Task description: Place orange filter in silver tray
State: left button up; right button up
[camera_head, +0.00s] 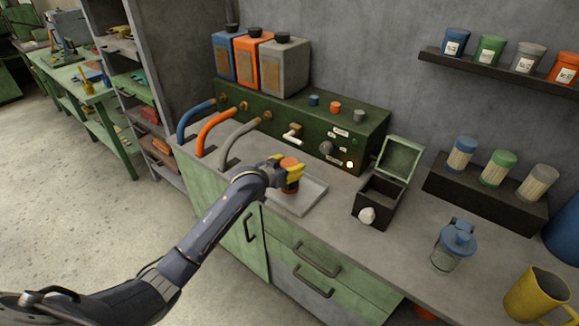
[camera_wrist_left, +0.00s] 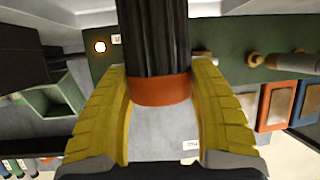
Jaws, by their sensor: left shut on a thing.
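My left gripper (camera_head: 295,173) is above the shallow silver tray (camera_head: 311,194) on the grey counter. Its yellow fingers are shut on the orange filter (camera_head: 290,163). In the left wrist view the fingers (camera_wrist_left: 160,105) press on both sides of the filter (camera_wrist_left: 158,88), which has an orange band and a dark ribbed body. In the head view the fingers and wrist hide most of the filter. I cannot tell whether it touches the tray. My right gripper is not in view.
A green panel (camera_head: 300,128) with hoses and knobs stands behind the tray. An open dark box (camera_head: 381,195) is to its right. A rack (camera_head: 485,195) holds blue, green and grey filters. A blue-lidded jar (camera_head: 455,245) and a yellow mug (camera_head: 537,295) stand farther right.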

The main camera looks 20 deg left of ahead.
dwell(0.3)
pick_arm(q)
jog(key=o, duration=1.4)
jog(key=shift+f, duration=0.15)
jog(key=v, duration=1.2)
